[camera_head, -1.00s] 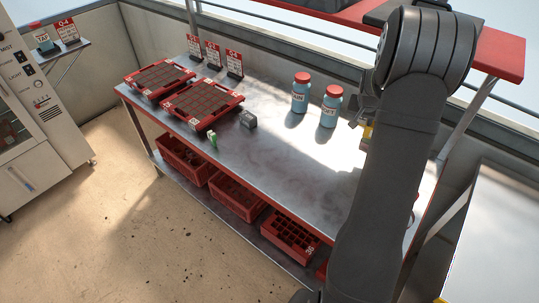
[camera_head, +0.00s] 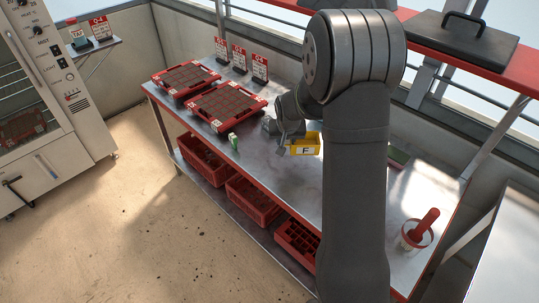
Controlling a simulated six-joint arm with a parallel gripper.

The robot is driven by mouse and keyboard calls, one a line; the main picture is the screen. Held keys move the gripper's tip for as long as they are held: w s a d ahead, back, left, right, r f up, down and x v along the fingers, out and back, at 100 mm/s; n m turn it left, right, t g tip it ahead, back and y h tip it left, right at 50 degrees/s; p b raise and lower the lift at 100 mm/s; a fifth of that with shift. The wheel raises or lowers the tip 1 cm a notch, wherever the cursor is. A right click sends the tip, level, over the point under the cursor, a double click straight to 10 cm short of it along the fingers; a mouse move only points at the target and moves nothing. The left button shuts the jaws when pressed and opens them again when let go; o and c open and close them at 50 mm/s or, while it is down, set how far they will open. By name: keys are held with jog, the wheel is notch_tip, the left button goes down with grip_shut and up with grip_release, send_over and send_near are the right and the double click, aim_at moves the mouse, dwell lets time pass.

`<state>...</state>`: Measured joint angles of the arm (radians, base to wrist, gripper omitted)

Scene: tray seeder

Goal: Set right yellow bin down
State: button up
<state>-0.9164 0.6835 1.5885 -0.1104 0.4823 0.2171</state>
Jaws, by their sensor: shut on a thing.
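My forearm and wrist partly hide the fingers and the bin's right part. I cannot tell whether the bin's base touches the table top (camera_head: 265,165).
Two red seed trays (camera_head: 228,104) (camera_head: 187,78) lie to the left on the table, with red-and-white signs (camera_head: 239,60) behind them. A small green-and-white item (camera_head: 233,140) stands near the front edge. A white pot with a red tool (camera_head: 417,234) stands at the right end. Red crates (camera_head: 252,199) sit below.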

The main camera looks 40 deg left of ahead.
jog(key=s+a+f, duration=0.1)
jog(key=a, duration=0.1)
jog(key=s+a+f, duration=0.1)
jog(key=a+f, duration=0.1)
jog(key=s+a+f, duration=0.1)
jog(key=a+f, duration=0.1)
jog(key=a, duration=0.1)
jog(key=shift+s+a, duration=0.1)
jog(key=shift+s, duration=0.05)
jog(key=shift+f, duration=1.85)
jog(key=shift+f, duration=0.15)
jog(key=o, duration=1)
jog(key=shift+o, duration=0.2)
jog(key=v, duration=1.2)
jog(key=x, duration=1.2)
jog(key=shift+r, duration=1.1)
